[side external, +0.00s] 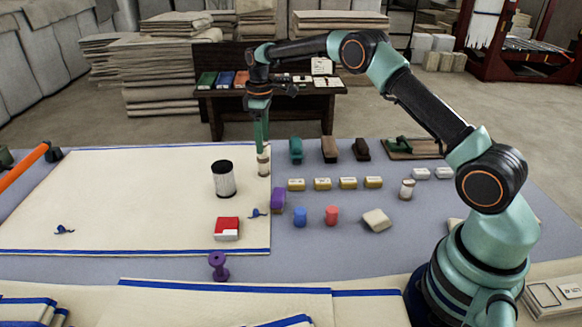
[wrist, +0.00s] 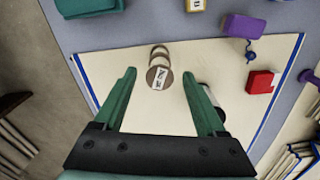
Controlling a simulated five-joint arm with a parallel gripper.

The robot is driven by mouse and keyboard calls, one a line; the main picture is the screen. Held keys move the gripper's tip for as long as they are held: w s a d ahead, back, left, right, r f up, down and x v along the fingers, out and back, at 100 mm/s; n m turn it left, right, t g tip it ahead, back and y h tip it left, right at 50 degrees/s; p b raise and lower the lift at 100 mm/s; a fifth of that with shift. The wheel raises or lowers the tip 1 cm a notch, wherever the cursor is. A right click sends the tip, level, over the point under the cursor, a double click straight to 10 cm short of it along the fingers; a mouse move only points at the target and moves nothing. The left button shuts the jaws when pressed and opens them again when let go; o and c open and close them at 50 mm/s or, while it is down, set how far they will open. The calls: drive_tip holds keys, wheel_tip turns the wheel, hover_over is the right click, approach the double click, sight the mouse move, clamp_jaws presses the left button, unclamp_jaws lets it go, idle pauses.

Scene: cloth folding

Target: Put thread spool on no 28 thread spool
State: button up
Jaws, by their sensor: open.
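A pale spool with brown ends (side external: 263,165) stands upright near the right edge of the cream cloth (side external: 120,190). In the wrist view its round top (wrist: 160,78) carries a printed label, too small to read surely. My gripper (side external: 262,150) is pointed down over this spool. In the wrist view my open gripper (wrist: 159,73) has one finger on each side of the spool's top, with gaps. I cannot tell whether the fingertips are above or level with the top. A second similar spool (side external: 407,189) stands alone on the grey-blue table at the right.
A black-and-white cylinder (side external: 223,180) stands close left of the first spool, partly behind a finger in the wrist view. A red-and-white box (side external: 227,229), purple block (side external: 278,200) and several small yellow-and-white blocks (side external: 322,184) are nearby. The cloth's left part is mostly clear.

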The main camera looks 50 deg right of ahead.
drive_tip(key=s+a+r+m+t, duration=0.1)
drive_tip(key=s+r, duration=0.1)
drive_tip(key=r, duration=0.6)
drive_tip(key=s+a+r, duration=0.1)
drive_tip(key=s+r, duration=0.1)
drive_tip(key=r, duration=0.6)
drive_tip(key=s+a+r+m+t, duration=0.2)
drive_tip(key=s+r, duration=0.3)
drive_tip(key=s, duration=0.3)
drive_tip(key=s+a+f+m+t, duration=0.1)
drive_tip(key=s+f+m, duration=0.1)
drive_tip(key=s, duration=0.6)
drive_tip(key=s+a+f+m+t, duration=0.1)
drive_tip(key=s+a+f, duration=0.1)
drive_tip(key=s, duration=0.6)
drive_tip(key=shift+f+m+t, duration=0.3)
drive_tip(key=shift+f+m, duration=0.1)
drive_tip(key=shift+f, duration=0.45)
drive_tip(key=shift+a, duration=0.1)
